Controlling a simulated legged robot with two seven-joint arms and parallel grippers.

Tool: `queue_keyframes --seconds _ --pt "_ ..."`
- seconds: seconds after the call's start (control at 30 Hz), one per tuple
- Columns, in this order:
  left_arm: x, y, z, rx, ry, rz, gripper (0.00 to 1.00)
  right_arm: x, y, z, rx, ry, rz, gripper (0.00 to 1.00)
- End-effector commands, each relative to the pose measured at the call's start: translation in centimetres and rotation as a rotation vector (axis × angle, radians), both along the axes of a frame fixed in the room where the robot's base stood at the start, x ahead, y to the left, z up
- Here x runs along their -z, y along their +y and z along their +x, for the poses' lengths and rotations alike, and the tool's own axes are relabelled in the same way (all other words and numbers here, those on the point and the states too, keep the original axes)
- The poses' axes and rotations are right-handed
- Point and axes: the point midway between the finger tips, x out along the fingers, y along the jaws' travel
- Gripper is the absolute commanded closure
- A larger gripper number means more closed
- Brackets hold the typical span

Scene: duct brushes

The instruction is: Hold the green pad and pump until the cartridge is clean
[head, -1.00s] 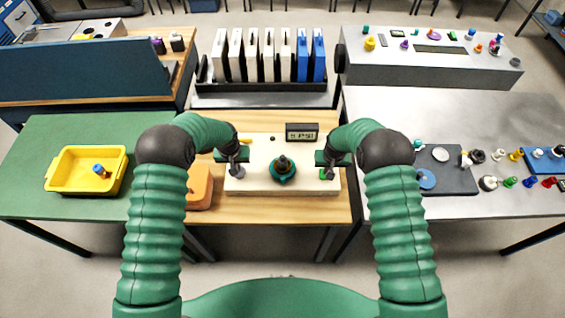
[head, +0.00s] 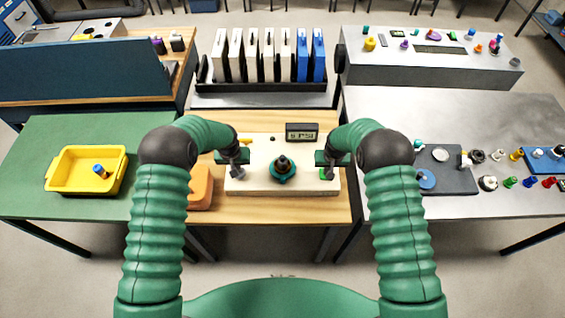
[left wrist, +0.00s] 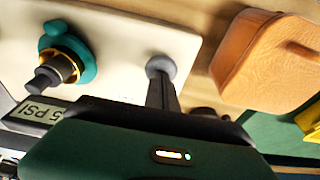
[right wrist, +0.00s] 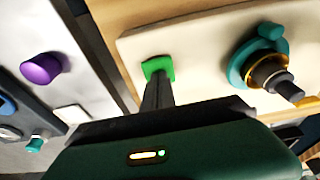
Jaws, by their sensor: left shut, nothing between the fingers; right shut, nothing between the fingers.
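The pale board (head: 262,184) holds the cartridge (head: 283,167), a dark upright piece in a teal collar, at its middle. The cartridge also shows in the left wrist view (left wrist: 65,55) and right wrist view (right wrist: 265,68). My left gripper (head: 238,170) is shut and empty, its tips down at a round grey button (left wrist: 160,66). My right gripper (head: 328,174) is shut and empty, its tips down at the green pad (right wrist: 158,67), partly covering it. Both seem to touch; pressing depth is unclear. The display (head: 302,132) appears to read 5 PSI.
An orange block (head: 201,187) lies left of the board. A yellow tray (head: 82,188) with a blue-topped part stands on the green table. A rack (head: 266,86) of white and blue upright panels stands behind. Small coloured parts lie on the right table (head: 440,205).

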Motion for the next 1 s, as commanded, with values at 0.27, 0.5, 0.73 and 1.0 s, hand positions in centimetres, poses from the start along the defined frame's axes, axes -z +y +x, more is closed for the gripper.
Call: queue_keyframes --seconds 0.27,0.5,0.73,1.0 --pt "0.8 0.0 0.0 0.0 0.0 0.0 1.0 0.1 0.0 0.0 0.0 0.001 0.0 1.0" --pt "0.4 0.0 0.0 0.0 0.001 0.0 1.0 0.1 0.0 0.0 0.0 0.002 0.0 1.0" --pt "-1.2 0.0 0.0 0.0 0.001 0.0 1.0 0.1 0.0 0.0 0.0 0.001 0.0 1.0" --pt "-1.4 0.0 0.0 0.0 0.001 0.0 1.0 0.0 0.0 0.0 0.0 0.001 0.0 1.0"
